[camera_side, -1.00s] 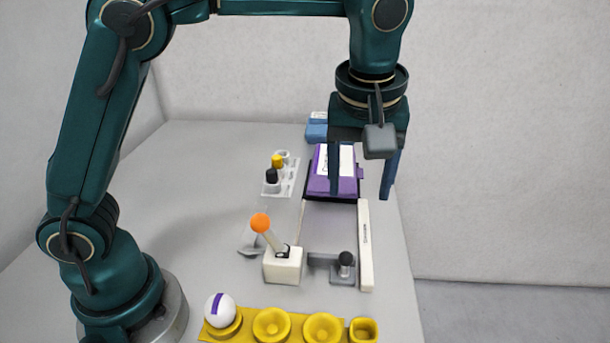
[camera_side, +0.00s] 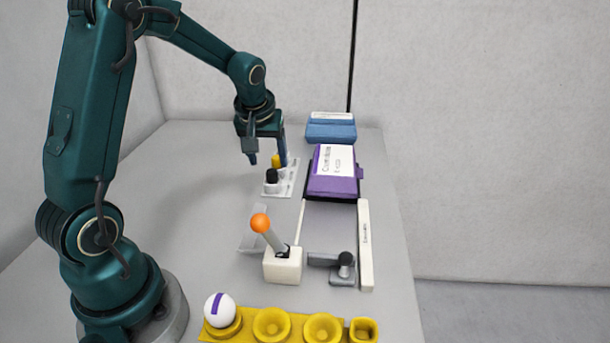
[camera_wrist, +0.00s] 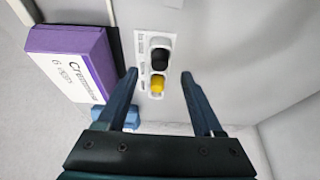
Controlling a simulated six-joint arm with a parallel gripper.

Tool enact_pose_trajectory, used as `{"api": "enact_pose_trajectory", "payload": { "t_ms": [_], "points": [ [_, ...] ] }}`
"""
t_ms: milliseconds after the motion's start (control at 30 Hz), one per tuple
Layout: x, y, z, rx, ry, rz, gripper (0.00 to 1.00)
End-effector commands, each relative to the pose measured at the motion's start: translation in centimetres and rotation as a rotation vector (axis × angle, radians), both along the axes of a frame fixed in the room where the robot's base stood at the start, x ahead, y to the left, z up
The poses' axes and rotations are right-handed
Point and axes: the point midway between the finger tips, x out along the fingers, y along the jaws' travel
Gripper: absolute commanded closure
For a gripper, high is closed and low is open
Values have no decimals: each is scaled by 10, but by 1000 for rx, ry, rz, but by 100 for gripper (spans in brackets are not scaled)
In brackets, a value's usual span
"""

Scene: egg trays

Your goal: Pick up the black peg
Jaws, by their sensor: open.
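The black peg (camera_side: 271,175) stands upright in the near part of a small white holder (camera_side: 286,190), with a yellow peg (camera_side: 277,160) behind it. In the wrist view the black peg (camera_wrist: 160,57) lies beyond the yellow peg (camera_wrist: 157,84), further from my fingers. My gripper (camera_side: 268,160) is open and empty, above the holder and close to the yellow peg. In the wrist view my two fingers (camera_wrist: 166,84) spread on either side of the pegs, with the yellow peg between the tips and the black peg a little past them.
A purple box (camera_side: 333,186) sits right of the holder, with a blue box (camera_side: 331,130) behind it. A white block with an orange-ball lever (camera_side: 261,222) stands nearer. A yellow egg tray (camera_side: 296,327) with a white egg (camera_side: 219,309) lies in front.

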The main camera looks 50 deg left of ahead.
Motion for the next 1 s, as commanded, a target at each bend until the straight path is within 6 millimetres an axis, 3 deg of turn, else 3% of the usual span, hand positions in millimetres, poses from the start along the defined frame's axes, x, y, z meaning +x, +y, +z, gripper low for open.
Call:
{"api": "enact_pose_trajectory", "payload": {
  "t_ms": [400, 767, 933, 1000],
  "points": [
    [12, 12, -40, -1, 2, 3, 32],
    [13, 13, -45, -1, -1, 2, 32],
    [13, 13, -45, 0, 0, 1, 97],
    [13, 13, -45, 0, 0, 1, 100]
  ]
}}
